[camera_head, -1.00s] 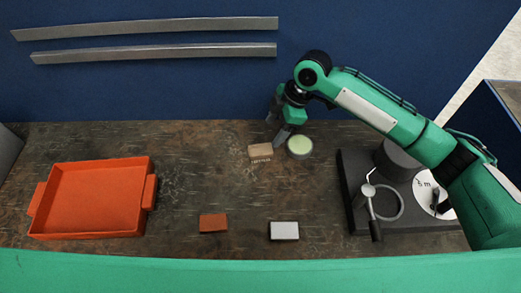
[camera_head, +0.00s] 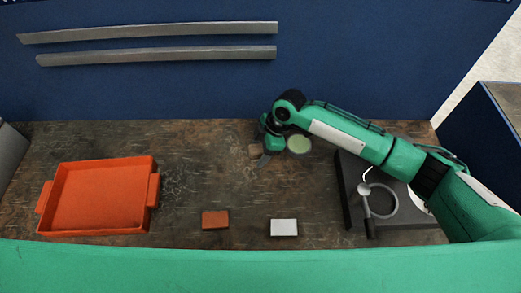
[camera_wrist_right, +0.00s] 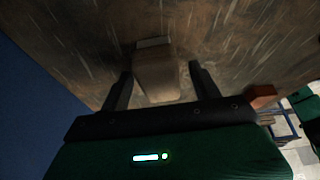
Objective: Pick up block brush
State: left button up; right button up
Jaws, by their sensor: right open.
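The block brush, a small tan wooden block (camera_head: 254,150), lies on the dark worktop (camera_head: 190,180) near its back middle, partly hidden by my right gripper (camera_head: 264,160). In the right wrist view the brush (camera_wrist_right: 157,78) shows between the two dark fingers of the right gripper (camera_wrist_right: 160,68), with a greyish strip along its far end. The fingers are open, one on each side of it, and I cannot tell whether they touch it. My left gripper is not in view.
A round pale green dish (camera_head: 299,144) stands close right of the gripper. A black microscope base (camera_head: 349,200) is at the right, partly under my arm. An orange tray (camera_head: 100,200) is at the left. A red-brown block (camera_head: 215,220) and a white-topped block (camera_head: 284,227) lie in front.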

aim_at(260, 148)
jog(key=c, duration=1.1)
notch_tip(260, 148, up, 20)
jog(key=b, duration=0.3)
jog(key=o, duration=0.5)
jog(key=c, duration=0.4)
